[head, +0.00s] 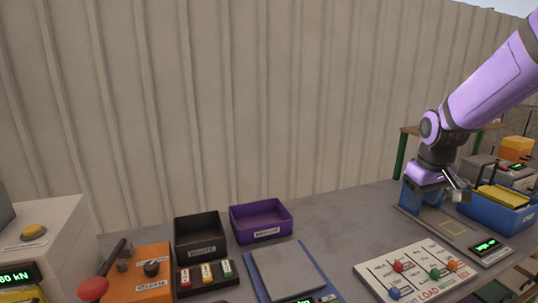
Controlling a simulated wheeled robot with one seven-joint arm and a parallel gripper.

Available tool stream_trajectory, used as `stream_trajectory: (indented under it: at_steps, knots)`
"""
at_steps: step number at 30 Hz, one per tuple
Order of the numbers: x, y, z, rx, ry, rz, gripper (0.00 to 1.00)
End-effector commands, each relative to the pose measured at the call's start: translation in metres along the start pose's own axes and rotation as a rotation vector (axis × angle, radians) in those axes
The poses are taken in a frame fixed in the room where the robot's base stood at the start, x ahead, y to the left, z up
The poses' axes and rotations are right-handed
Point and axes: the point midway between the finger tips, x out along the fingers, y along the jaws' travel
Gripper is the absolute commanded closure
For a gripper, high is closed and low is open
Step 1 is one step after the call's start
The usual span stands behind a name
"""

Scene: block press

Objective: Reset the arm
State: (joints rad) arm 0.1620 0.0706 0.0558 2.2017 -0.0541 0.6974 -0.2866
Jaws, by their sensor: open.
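My arm comes in from the upper right in the head view, purple with dark joints. My gripper (458,193) hangs at the right side of the table, in front of a blue container and left of a blue bin (503,215) with yellow pieces in it. It is small in the view, but its fingers appear apart and I see nothing between them. Part of the container behind it is hidden.
A table (345,215) carries a black bin (200,238), a purple bin (261,220), a grey plate (287,268), a white panel with coloured knobs (418,273) and an orange box with a lever (147,270). A corrugated wall stands behind.

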Motion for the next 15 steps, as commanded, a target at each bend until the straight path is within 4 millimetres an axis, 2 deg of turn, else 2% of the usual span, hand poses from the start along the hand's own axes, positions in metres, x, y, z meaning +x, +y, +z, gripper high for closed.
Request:
stream_trajectory:
  at_steps: [1,6,15]
  knots:
    - [-0.017,-0.006,0.008,0.011,0.02,0.007,0.51]
    - [-0.059,-0.024,0.038,0.051,0.07,0.018,0.51]
    - [-0.116,-0.055,0.101,0.122,0.161,0.02,0.51]
